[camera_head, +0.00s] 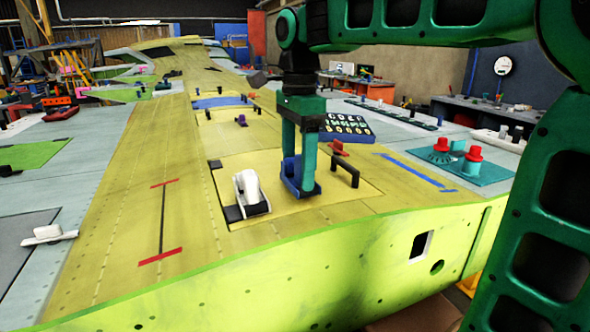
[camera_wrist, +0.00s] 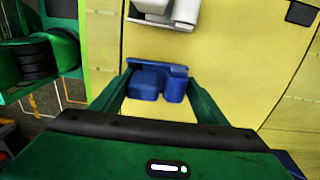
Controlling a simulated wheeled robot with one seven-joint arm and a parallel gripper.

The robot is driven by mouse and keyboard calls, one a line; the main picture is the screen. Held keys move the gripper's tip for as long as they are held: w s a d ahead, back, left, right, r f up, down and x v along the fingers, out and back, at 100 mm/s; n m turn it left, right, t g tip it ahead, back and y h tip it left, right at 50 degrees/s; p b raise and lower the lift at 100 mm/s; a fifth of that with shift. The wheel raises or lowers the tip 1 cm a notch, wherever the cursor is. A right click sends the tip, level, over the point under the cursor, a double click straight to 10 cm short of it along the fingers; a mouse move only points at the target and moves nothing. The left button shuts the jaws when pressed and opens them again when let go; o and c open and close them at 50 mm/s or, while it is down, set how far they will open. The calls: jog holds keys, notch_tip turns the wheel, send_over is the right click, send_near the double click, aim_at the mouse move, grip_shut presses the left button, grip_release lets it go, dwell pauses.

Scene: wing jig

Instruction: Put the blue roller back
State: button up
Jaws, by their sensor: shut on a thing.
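The blue roller (camera_head: 290,172) is between the fingers of my gripper (camera_head: 302,188), which is shut on it. In the wrist view the roller (camera_wrist: 145,84) shows as rounded blue blocks on a blue plate, between the fingertips of my gripper (camera_wrist: 160,88). It is low over the raised yellow panel on the wing; I cannot tell whether it touches the panel. My fingers hide part of it in the head view. A white roller-like piece (camera_head: 247,186) on a base stands to its left on the same panel, and it also shows in the wrist view (camera_wrist: 165,12).
A black handle (camera_head: 345,172) and a red knob (camera_head: 339,148) stand close to the right of my gripper. A teal plate with red knobs (camera_head: 458,160) is farther right. The yellow wing skin to the left is mostly clear.

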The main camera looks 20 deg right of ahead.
jog(key=shift+f, duration=0.35)
jog(key=o, duration=1.1)
jog(key=shift+f, duration=0.1)
notch_tip(320, 180, up, 12)
jog(key=shift+d, duration=0.1)
dwell(0.3)
